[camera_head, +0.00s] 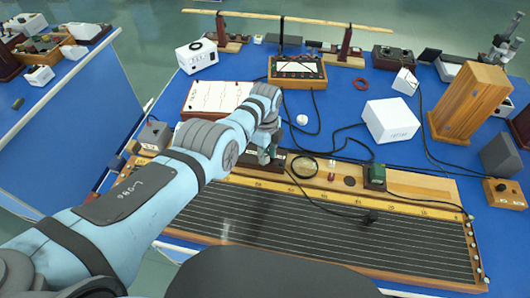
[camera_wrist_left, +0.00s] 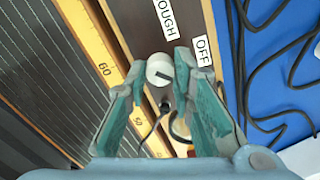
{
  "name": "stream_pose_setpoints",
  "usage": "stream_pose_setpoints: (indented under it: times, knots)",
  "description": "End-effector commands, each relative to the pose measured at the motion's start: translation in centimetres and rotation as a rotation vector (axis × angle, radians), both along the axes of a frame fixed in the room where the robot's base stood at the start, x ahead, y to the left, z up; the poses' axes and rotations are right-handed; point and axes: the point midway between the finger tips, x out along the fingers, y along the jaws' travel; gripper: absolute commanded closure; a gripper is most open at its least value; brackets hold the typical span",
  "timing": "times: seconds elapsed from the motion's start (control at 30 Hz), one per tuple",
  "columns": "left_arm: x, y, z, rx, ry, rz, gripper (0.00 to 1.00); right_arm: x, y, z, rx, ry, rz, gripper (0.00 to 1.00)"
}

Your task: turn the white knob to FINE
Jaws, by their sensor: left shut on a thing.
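The white knob (camera_wrist_left: 159,67) sits on a dark panel (camera_wrist_left: 145,20) in the left wrist view, with a short dark mark on its face. The labels "OFF" (camera_wrist_left: 203,51) and part of "ROUGH" (camera_wrist_left: 165,18) show beside it; I see no FINE label. My left gripper (camera_wrist_left: 161,68) has its two green fingertips on either side of the knob, shut on it. In the head view my left gripper (camera_head: 265,155) is down at the dark box on the wooden board, and it hides the knob. My right gripper is in neither view.
A long wired board (camera_head: 320,232) with a yellow scale lies in front of the gripper. A green block (camera_head: 376,175), a white box (camera_head: 390,120) and black cables (camera_head: 345,128) are to the right. A framed meter (camera_head: 297,71) stands behind on the blue bench.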

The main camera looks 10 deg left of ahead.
Motion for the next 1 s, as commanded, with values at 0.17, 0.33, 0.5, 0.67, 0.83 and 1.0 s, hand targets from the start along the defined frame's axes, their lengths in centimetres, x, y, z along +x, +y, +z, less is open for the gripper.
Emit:
stream_pose_setpoints:
  times: [0.17, 0.33, 0.5, 0.67, 0.83, 1.0]
  knots:
    - [-0.18, -0.20, -0.09, -0.004, 0.003, -0.124, 1.00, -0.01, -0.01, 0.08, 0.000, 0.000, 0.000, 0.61]
    - [-0.22, -0.20, -0.13, -0.004, 0.004, -0.206, 1.00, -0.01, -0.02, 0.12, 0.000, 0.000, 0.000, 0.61]
    - [-0.25, -0.20, -0.16, -0.004, 0.004, -0.253, 1.00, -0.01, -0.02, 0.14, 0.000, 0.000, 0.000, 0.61]
    - [-0.28, -0.20, -0.19, -0.005, 0.006, -0.270, 1.00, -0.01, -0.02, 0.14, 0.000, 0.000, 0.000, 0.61]
    - [-0.33, -0.20, -0.22, -0.004, 0.007, -0.272, 1.00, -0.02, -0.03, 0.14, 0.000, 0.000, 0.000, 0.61]
    - [-0.36, -0.21, -0.24, -0.005, 0.008, -0.271, 1.00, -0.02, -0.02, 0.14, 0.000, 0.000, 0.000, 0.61]
